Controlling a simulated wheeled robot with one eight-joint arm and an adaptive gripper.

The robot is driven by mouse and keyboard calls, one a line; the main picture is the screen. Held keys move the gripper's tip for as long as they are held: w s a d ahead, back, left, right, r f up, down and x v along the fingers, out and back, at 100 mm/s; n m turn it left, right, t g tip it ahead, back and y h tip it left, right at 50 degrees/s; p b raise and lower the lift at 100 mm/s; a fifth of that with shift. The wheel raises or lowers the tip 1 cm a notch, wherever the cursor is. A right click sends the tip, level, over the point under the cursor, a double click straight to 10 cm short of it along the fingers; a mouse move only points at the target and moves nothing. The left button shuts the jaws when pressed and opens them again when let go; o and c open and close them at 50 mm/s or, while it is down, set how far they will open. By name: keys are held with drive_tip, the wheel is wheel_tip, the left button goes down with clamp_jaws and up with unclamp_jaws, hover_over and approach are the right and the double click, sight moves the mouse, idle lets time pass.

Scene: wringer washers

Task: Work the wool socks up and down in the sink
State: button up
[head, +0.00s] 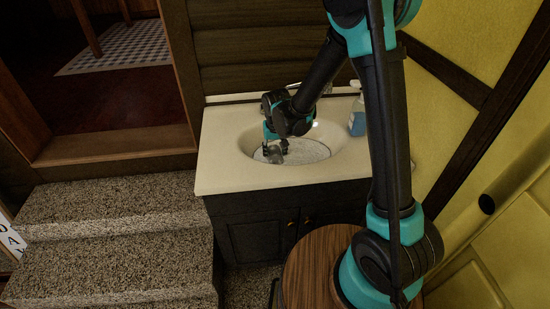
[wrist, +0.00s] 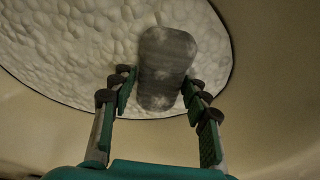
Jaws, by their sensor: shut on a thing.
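The sink (head: 240,139) is an oval cream basin set in a counter, and white foam (head: 312,150) covers what is in it. The foam fills the upper left of the wrist view (wrist: 70,45). A grey rounded bundle with pale patches, which I take for the wool socks (wrist: 168,62), is between the fingers of my gripper (wrist: 157,88). In the head view my gripper (head: 275,150) reaches down into the basin, and the grey socks show small below it (head: 275,157). I cannot tell whether the socks touch the foam.
A spray bottle with blue liquid (head: 357,118) stands on the counter right of the basin. A faucet is partly hidden behind my arm. Speckled steps (head: 110,235) are at the left, and a yellow wall (head: 470,60) with dark beams is at the right.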

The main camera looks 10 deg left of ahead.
drive_tip(key=shift+f, duration=0.5)
drive_tip(key=shift+r, duration=0.85)
drive_tip(key=shift+f, duration=0.1)
drive_tip(key=shift+f, duration=0.75)
drive_tip(key=shift+r, duration=0.1)
